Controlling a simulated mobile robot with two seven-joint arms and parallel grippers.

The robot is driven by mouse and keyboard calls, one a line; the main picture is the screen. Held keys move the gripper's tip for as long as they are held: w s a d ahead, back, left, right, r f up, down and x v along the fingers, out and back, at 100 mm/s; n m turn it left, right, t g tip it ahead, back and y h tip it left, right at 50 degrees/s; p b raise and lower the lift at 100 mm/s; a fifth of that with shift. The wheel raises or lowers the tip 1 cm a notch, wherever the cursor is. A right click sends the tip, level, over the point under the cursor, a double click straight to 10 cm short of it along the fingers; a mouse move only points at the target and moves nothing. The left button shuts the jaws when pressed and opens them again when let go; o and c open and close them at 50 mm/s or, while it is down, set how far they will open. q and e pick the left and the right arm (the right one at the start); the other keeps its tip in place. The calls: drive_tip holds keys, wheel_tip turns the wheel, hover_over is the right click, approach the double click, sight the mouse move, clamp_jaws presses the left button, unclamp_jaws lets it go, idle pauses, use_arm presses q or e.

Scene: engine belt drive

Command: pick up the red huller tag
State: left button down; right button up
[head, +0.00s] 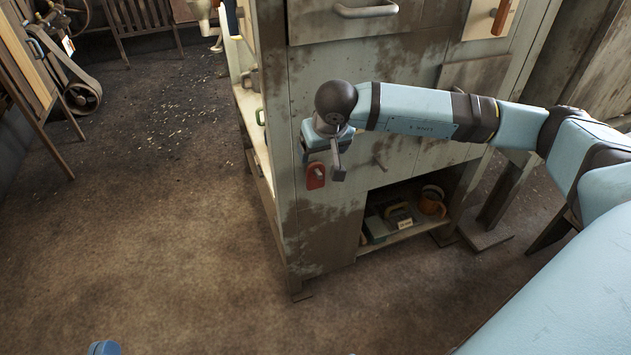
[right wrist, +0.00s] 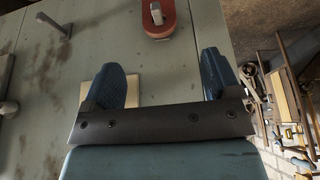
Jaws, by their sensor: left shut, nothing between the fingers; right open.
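The red huller tag (head: 316,177) hangs on a grey peg on the front of the worn grey-green cabinet, near its left edge. In the right wrist view the tag (right wrist: 174,18) shows at the top, beyond the fingertips, with its peg through it. My right gripper (head: 322,151) is just above the tag in the head view. Its blue fingers (right wrist: 167,78) are apart with nothing held between them, and the tag is not between them. Only a small blue end of my left gripper (head: 104,348) shows at the bottom edge, shut and far from the tag.
A bare peg (head: 380,162) sticks out to the right of the tag; it also shows in the right wrist view (right wrist: 55,25). A drawer handle (head: 366,10) juts out above. An open lower shelf (head: 400,231) holds several items. The floor at left is mostly clear.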

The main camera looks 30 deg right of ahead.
drive_tip(key=b, duration=0.1)
hover_over(317, 169)
drive_tip(key=s, duration=0.2)
drive_tip(key=f, duration=0.4)
drive_tip(key=shift+a+f, duration=0.15)
drive_tip(key=shift+a, duration=0.25)
drive_tip(key=b+x, duration=0.1)
drive_tip(key=x, duration=0.3)
drive_tip(key=shift+w+d+f+b, duration=0.1)
drive_tip(key=shift+w+f+b, duration=0.05)
drive_tip(key=shift+f+b, duration=0.2)
use_arm(q)
drive_tip(key=shift+s+d+r+t+h, duration=0.1)
drive_tip(key=shift+d+r+t+h, duration=0.2)
drive_tip(key=shift+d+h, duration=0.25)
use_arm(e)
drive_tip(key=shift+r, duration=0.1)
drive_tip(key=shift+c, duration=0.5)
drive_tip(key=c, duration=0.9)
